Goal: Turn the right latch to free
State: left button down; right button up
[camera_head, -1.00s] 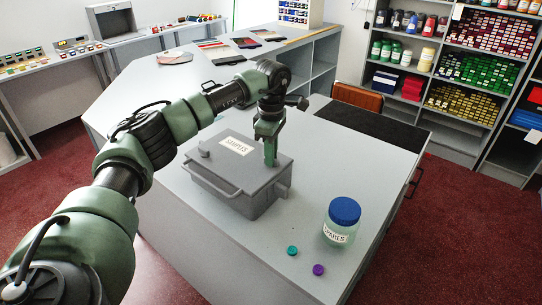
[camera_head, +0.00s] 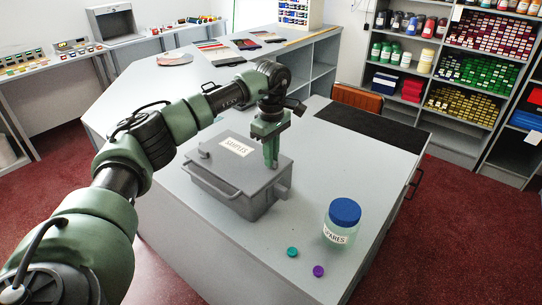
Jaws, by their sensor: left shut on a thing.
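A grey lidded box (camera_head: 228,190) with a white SAMPLES label (camera_head: 236,147) stands on the grey counter, its lid down. A carrying handle is on its front side. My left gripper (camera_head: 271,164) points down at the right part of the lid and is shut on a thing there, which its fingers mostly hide. That thing is too small to make out, so I cannot tell how the right latch is turned. A small grey tab (camera_head: 282,191) sticks out from the box's right side. My right gripper is not in view.
A jar with a blue lid (camera_head: 345,211), labelled SPARES, stands right of the box. A teal cap (camera_head: 292,252) and a purple cap (camera_head: 318,271) lie in front of it. A dark mat (camera_head: 375,128) covers the counter's back right. The counter around the caps is otherwise clear.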

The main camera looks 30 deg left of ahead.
pick_arm(q)
jog(key=c, duration=1.5)
grip_release()
jog(key=shift+d, duration=0.1)
notch_tip(320, 180, up, 7)
jog(key=shift+f+b, duration=0.1)
jog(key=shift+b, duration=0.95)
jog(key=shift+r, duration=0.55)
